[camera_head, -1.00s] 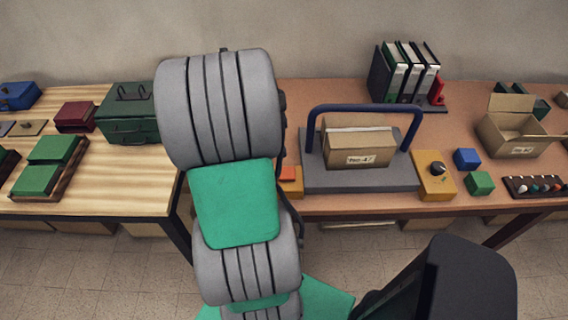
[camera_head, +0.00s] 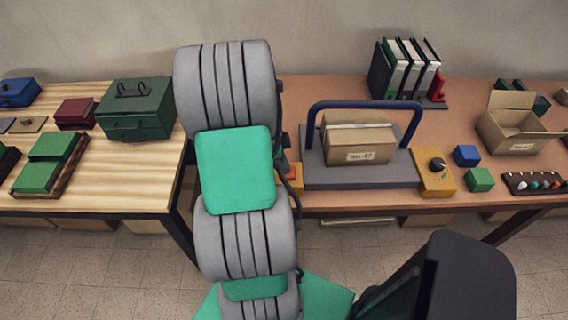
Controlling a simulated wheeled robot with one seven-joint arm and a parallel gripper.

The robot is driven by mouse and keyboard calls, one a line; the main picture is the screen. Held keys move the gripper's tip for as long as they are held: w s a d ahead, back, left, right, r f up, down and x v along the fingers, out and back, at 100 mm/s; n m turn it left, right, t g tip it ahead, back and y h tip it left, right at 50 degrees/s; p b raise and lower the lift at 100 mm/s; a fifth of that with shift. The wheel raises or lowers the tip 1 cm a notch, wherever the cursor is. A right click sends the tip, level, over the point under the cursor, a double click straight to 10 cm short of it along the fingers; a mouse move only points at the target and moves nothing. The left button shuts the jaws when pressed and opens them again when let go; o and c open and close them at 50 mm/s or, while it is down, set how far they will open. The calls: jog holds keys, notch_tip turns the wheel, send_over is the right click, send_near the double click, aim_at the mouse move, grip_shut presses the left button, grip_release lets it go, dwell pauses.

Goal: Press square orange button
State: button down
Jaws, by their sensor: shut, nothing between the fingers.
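The square orange button (camera_head: 295,169) sits on a yellow-orange box (camera_head: 296,186) near the front edge of the brown table, left of the grey platform. My arm covers the left part of both, so only their right side shows. My grey and green arm rises through the left middle of the picture, just left of the button. My gripper is hidden behind the arm, so I cannot see its fingers or whether it touches the button.
A grey platform (camera_head: 318,176) with a blue bar (camera_head: 366,104) holds a cardboard box (camera_head: 356,145). A yellow box with a dark knob (camera_head: 437,170), blue and green cubes, binders (camera_head: 405,70) and an open carton (camera_head: 512,128) stand rightward. A striped wooden table (camera_head: 110,180) is left.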

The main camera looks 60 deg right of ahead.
jog(key=shift+a+f, duration=0.2)
jog(key=shift+f, duration=0.6)
jog(key=shift+s+a+r, duration=0.1)
jog(key=shift+s+a, duration=0.05)
jog(key=shift+a, duration=0.05)
jog(key=shift+f, duration=0.2)
jog(key=shift+a, duration=0.1)
jog(key=r+p, duration=0.1)
jog(key=r, duration=0.1)
jog(key=r+p, duration=0.1)
jog(key=r, duration=0.1)
jog(key=r+p, duration=0.1)
jog(key=r, duration=0.1)
jog(key=shift+w+d+r, duration=0.15)
jog(key=shift+w+d, duration=0.05)
jog(key=shift+d, duration=0.2)
jog(key=b+v, duration=0.2)
jog(key=v, duration=0.7)
jog(key=shift+r, duration=0.2)
jog(key=shift+w+d, duration=0.1)
jog(key=shift+w, duration=0.05)
